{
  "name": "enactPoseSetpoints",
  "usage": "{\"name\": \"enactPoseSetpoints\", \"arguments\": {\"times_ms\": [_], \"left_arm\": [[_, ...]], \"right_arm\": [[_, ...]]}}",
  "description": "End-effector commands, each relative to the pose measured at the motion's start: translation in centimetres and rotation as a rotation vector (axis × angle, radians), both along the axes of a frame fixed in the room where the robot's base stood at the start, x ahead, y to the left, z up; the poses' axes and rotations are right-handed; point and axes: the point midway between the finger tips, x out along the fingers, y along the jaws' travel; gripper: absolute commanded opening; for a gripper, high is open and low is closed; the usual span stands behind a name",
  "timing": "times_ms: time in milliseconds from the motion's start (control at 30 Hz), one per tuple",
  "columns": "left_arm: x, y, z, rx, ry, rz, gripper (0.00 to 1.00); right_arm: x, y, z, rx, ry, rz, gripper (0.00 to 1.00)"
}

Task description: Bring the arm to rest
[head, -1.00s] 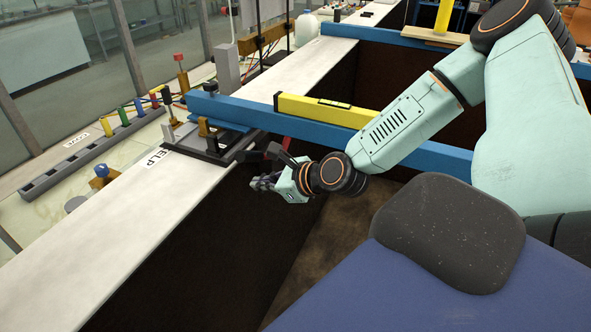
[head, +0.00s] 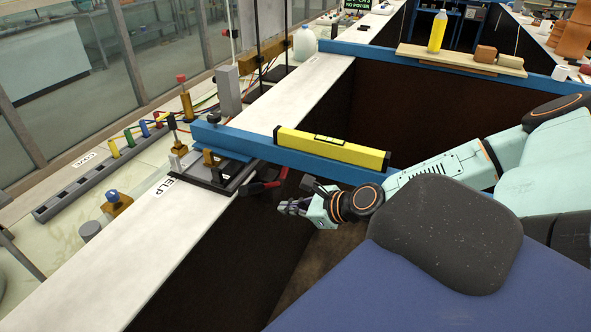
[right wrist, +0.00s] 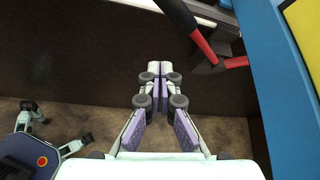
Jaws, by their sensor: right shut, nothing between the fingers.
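My right arm (head: 455,172) comes in from the right, low over the dark flume trough, in the head view. Its right gripper (head: 284,206) points left, below and in front of the blue beam (head: 262,151) and near the trough's left wall. In the right wrist view the fingers of the right gripper (right wrist: 161,72) are together with nothing between them. A red-and-black handled thing (head: 262,187) hangs by the beam's left end, just past the fingertips; it also shows in the right wrist view (right wrist: 202,42). My left gripper is not in view.
A yellow spirit level (head: 332,149) lies on the blue beam. A white ledge (head: 170,230) runs along the trough's left side. At the back, a plank (head: 460,60) bears a yellow bottle (head: 437,32) and brown blocks. The trough floor is bare near the gripper.

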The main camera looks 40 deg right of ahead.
Motion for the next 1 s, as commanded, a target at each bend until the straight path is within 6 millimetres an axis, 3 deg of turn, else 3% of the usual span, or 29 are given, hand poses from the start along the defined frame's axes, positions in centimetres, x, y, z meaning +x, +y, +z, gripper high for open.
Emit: {"name": "enactPoseSetpoints", "arguments": {"times_ms": [33, 200, 667, 1000], "left_arm": [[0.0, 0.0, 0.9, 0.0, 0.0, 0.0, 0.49], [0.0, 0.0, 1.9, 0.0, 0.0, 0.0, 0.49], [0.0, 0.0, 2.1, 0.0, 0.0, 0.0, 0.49], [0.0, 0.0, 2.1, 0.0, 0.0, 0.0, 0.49]], "right_arm": [[-0.2, -0.3, 0.5, 0.002, 0.001, -0.005, 0.0], [-0.8, -0.6, 0.7, 0.002, 0.001, -0.003, 0.0], [-1.1, -0.8, 0.5, -0.007, 0.0, 0.004, 0.0], [-0.8, -1.0, 1.1, -0.333, -0.077, 0.143, 0.0]]}}
